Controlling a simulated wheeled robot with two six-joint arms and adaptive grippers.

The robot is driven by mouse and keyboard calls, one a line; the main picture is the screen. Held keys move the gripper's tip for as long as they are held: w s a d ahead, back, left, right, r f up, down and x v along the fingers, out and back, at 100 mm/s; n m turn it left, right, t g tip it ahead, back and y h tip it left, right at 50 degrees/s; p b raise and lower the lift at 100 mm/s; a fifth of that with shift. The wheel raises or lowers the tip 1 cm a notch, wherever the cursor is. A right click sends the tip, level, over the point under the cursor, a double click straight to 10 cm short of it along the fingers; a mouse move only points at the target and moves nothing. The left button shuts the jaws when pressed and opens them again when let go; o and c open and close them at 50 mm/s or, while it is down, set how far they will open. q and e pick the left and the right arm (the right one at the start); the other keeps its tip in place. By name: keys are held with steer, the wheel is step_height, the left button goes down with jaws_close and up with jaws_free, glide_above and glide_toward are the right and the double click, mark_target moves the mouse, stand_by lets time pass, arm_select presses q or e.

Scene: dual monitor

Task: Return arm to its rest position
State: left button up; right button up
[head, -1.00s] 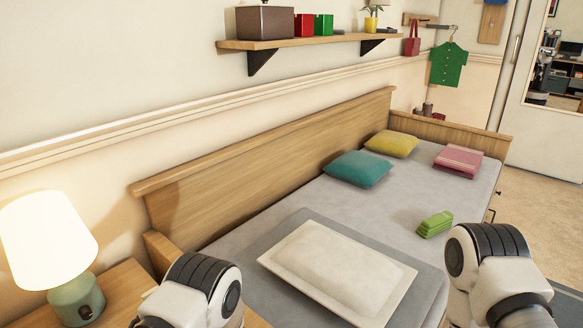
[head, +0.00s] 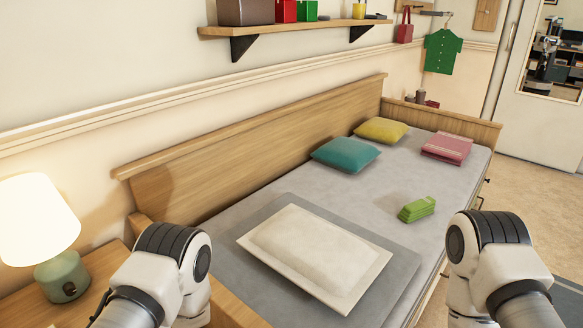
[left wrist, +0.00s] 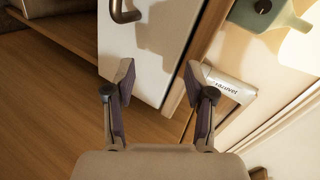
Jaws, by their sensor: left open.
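My left gripper (left wrist: 160,88) shows in the left wrist view. Its two dark-padded fingers are apart, with nothing held between them. Beyond the fingers are a white panel (left wrist: 150,50) with a metal handle and the wooden floor. In the head view my left arm comes in at the lower left and my right arm at the lower right. Only their rounded white and black joints show there, and both grippers are out of that picture.
The bed (head: 262,205) carries a white pillow (head: 310,255), a teal cushion (head: 345,154), a yellow cushion (head: 381,130), folded pink cloth (head: 447,148) and a green stack (head: 417,208). A lit lamp (head: 60,275) stands at the left. A wall shelf (head: 290,29) hangs above.

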arm_select(q)
steer(key=s+d+f+n+g+h, duration=0.25)
steer(key=s+d+g+h, duration=0.2)
steer(key=s, duration=0.65)
steer(key=s+d+f+n+g+h, duration=0.1)
steer(key=s+d+n+g+h, duration=0.3)
steer(key=s, duration=0.7)
step_height(320, 180, up, 15)
steer(key=m+h+p, duration=0.1)
steer(key=p, duration=1.3)
steer(key=shift+s+d+t+p, duration=0.35)
steer(key=shift+s+d+p, duration=0.05)
steer(key=shift+s, duration=0.05)
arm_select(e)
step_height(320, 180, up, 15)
arm_select(q)
steer(key=shift+h, duration=0.25)
steer(key=shift+c, duration=0.4)
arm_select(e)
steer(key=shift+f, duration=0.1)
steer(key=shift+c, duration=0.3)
